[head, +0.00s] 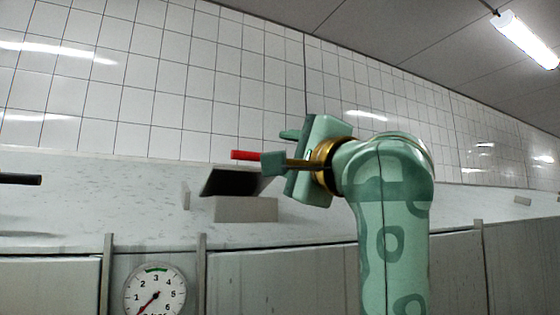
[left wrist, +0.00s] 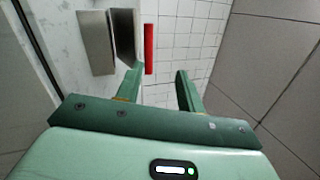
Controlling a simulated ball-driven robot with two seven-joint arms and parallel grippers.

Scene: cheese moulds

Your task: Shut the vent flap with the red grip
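The vent flap (head: 243,181) is a dark plate, tilted up above a pale box-like vent (head: 246,209). In the left wrist view the dark flap (left wrist: 124,36) stands beside the pale vent side (left wrist: 97,43). The red grip (head: 243,155) is a bar by the flap's upper edge; it also shows in the left wrist view (left wrist: 149,48). How it joins the flap is not clear. My left gripper (head: 281,148) points left at the grip. Its fingers (left wrist: 159,70) are open, with the grip just ahead, nearer the left finger in the wrist view. No contact is clear.
A dial gauge (head: 155,291) is on the grey front below the vent. A dark bar (head: 20,179) enters at the left edge. A white tiled wall (head: 150,80) rises behind the pale ledge (head: 100,190).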

